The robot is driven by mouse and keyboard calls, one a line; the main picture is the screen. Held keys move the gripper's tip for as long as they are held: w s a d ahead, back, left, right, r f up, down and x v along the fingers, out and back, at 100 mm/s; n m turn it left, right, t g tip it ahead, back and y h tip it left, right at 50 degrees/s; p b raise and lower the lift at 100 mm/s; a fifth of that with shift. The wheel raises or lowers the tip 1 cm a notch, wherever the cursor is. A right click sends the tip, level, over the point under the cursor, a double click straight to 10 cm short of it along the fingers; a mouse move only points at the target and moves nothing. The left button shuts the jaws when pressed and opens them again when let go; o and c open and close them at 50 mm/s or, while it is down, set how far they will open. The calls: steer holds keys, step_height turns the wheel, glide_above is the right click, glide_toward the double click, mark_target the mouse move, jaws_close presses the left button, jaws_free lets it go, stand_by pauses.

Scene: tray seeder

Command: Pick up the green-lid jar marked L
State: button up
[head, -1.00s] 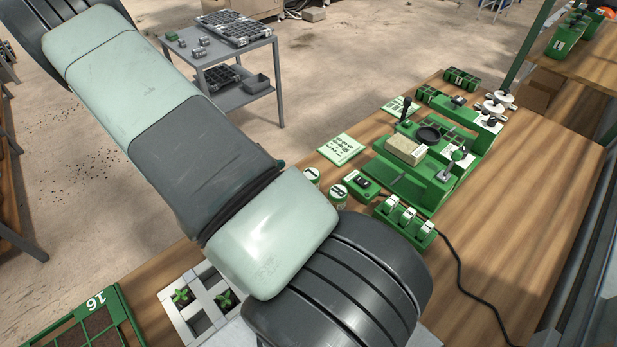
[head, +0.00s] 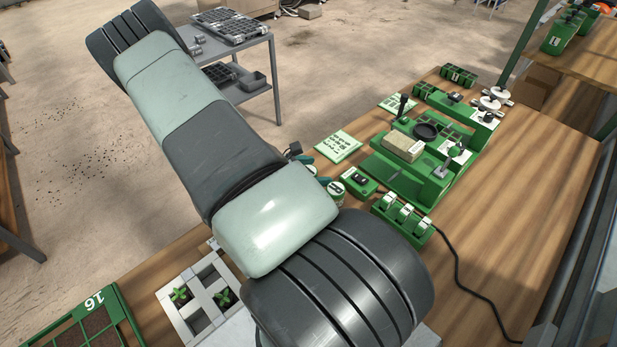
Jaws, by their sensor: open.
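My gripper (head: 314,170) shows only in part past my own arm, with teal fingertips spread apart. It is open, above or around the place of the left jar on the bench; I cannot tell whether it touches that jar. The left jar is almost wholly hidden now behind my arm and gripper. A second green-and-white jar (head: 338,189) stands upright just right of the fingertips, partly covered, and its letter is not readable now. I cannot make out a jar marked L for certain.
A green box with a black top (head: 358,181) stands close right of the jars. A green switch block (head: 403,217) and the green seeder (head: 385,172) lie beyond. A sign card (head: 338,146) lies behind. A seedling tray (head: 170,301) is at lower left.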

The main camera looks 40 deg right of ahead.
steer(key=shift+c, duration=0.2)
steer(key=c, duration=1)
steer(key=shift+c, duration=0.2)
